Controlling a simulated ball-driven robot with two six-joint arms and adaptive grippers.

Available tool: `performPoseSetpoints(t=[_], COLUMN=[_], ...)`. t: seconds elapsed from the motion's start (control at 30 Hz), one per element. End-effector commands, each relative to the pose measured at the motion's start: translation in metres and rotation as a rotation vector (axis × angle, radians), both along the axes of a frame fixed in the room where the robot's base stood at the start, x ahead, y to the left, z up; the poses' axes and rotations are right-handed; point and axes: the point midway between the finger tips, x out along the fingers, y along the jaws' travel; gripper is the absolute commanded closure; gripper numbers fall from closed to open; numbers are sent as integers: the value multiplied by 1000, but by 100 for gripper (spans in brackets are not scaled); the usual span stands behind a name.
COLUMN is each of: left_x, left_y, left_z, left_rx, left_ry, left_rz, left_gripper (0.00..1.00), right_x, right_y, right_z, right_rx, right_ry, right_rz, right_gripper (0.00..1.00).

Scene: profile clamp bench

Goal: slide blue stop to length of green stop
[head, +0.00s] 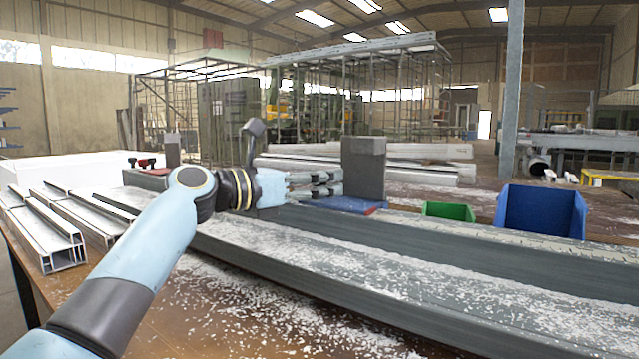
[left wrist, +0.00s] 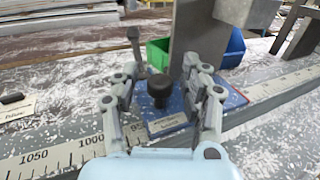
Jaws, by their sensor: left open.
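The blue stop (head: 345,204) sits on the long grey rail, with a blue base and a tall grey upright block. In the left wrist view the blue stop (left wrist: 235,98) shows a black knob (left wrist: 160,88) and a small label plate on its base. My left gripper (head: 338,184) is open beside the upright block. In the left wrist view its fingers (left wrist: 160,78) stand on either side of the black knob; contact cannot be told. I cannot make out a green stop in either view. My right gripper is not in view.
A scale (left wrist: 60,158) with 1050 and 1000 marks runs along the rail. A green bin (head: 448,211) and a blue bin (head: 541,211) stand behind the rail at the right. Metal profiles (head: 60,225) lie at the left. Pale chips litter the bench front.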

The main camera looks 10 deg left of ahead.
Motion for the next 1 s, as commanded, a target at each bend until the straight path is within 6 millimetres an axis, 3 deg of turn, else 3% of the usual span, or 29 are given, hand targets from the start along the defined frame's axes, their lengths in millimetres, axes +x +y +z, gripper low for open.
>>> performPoseSetpoints(t=[0.17, 0.5, 1.0], left_x=[0, 0, -1], left_y=[0, 0, 1], left_z=[0, 0, -1], left_rx=[0, 0, 1], left_ry=[0, 0, 2], left_rz=[0, 0, -1], left_gripper=[56, 100, 100], right_x=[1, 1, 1], right_y=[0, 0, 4], right_z=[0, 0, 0], right_rx=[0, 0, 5], right_ry=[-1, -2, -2], right_rz=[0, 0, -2], right_gripper=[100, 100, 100])
